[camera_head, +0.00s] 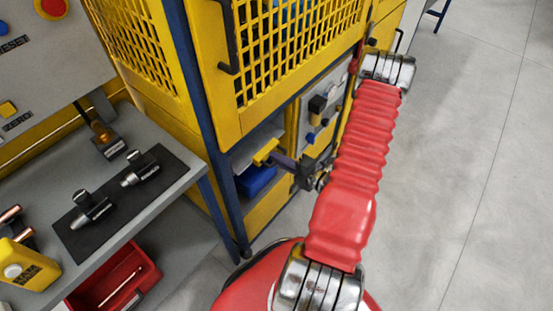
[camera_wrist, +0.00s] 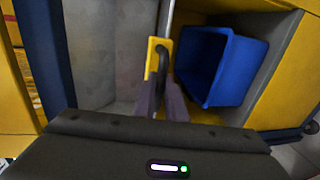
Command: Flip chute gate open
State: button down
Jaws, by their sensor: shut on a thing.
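A yellow handle-like piece, apparently the chute gate's (camera_head: 265,151), shows at the opening low in the yellow machine. In the wrist view this yellow piece (camera_wrist: 153,50) stands at my fingertips, below a pale grey rod (camera_wrist: 167,18). My gripper (camera_head: 277,159) reaches into the opening from the right. Its grey-purple fingers (camera_wrist: 160,84) are close together and shut on the yellow piece. The fingers hide its lower part. The gate panel itself cannot be clearly made out.
A blue bin (camera_head: 256,181) sits inside the opening, just right of my fingers in the wrist view (camera_wrist: 232,65). A blue frame post (camera_head: 205,120) stands left of the opening. A grey bench (camera_head: 130,205) with tools and a red tray (camera_head: 118,280) is at left. Floor at right is clear.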

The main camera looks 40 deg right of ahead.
jog(key=shift+s+f, duration=0.25)
jog(key=c, duration=1.8)
grip_release()
jog(key=shift+r, duration=0.1)
jog(key=shift+c, duration=0.2)
jog(key=shift+r, duration=0.1)
jog(key=shift+v, duration=6.8)
jog(key=shift+s, duration=0.1)
